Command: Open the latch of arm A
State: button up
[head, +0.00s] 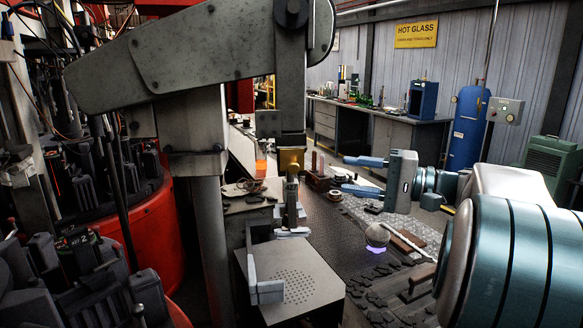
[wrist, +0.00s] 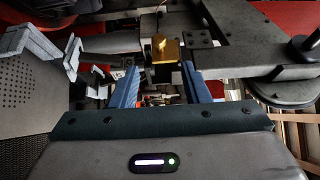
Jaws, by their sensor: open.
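A large grey arm (head: 205,50) reaches across the upper left, with a vertical post hanging from its right end. A brass block (head: 291,160) sits at the lower end of this post; it also shows in the wrist view (wrist: 167,50), with a small pin on top. I cannot tell for sure whether it is the latch, and no letter A is readable. My gripper (head: 344,175) is right of the brass block, with its blue fingers pointing left at it, apart and empty. In the wrist view my gripper (wrist: 160,70) has the block just beyond its fingertips, roughly between them.
A perforated metal plate (head: 300,285) with pale L-shaped brackets (head: 265,290) stands below the arm. A red round machine (head: 140,230) with dark moulds fills the left.

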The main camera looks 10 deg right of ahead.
aim_at(298, 169)
jog(key=p+x, duration=0.2)
jog(key=x, duration=1.1)
jog(key=shift+c, duration=0.3)
jog(key=shift+s, duration=0.1)
jog(key=c, duration=0.8)
